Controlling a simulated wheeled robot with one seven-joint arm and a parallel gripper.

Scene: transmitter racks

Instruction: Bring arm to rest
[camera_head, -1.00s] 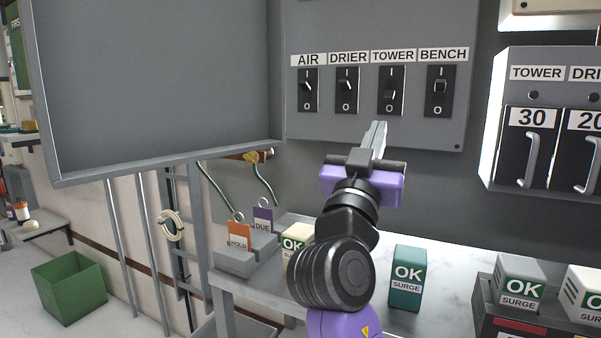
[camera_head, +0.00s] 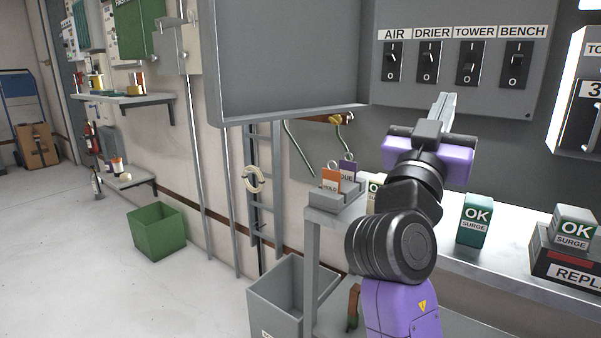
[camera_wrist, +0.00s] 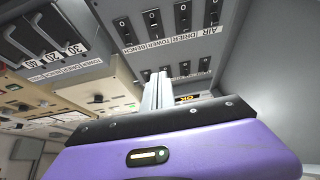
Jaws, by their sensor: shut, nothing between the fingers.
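My gripper (camera_head: 442,108) is shut and empty, its fingers pointing up in front of the switch panel's lower part. In the wrist view its closed fingers (camera_wrist: 158,92) point toward the row of switches. My arm is raised and bent above the bench (camera_head: 500,258). The grey switch panel (camera_head: 560,60) carries rocker switches labelled AIR (camera_head: 393,62), DRIER (camera_head: 428,62), TOWER (camera_head: 470,62) and BENCH (camera_head: 517,65). The fingers look apart from the panel.
The grey cabinet door (camera_head: 285,55) stands left of the panel. A grey bin (camera_head: 275,300) stands below; a green bin (camera_head: 157,232) is on the open floor at left.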

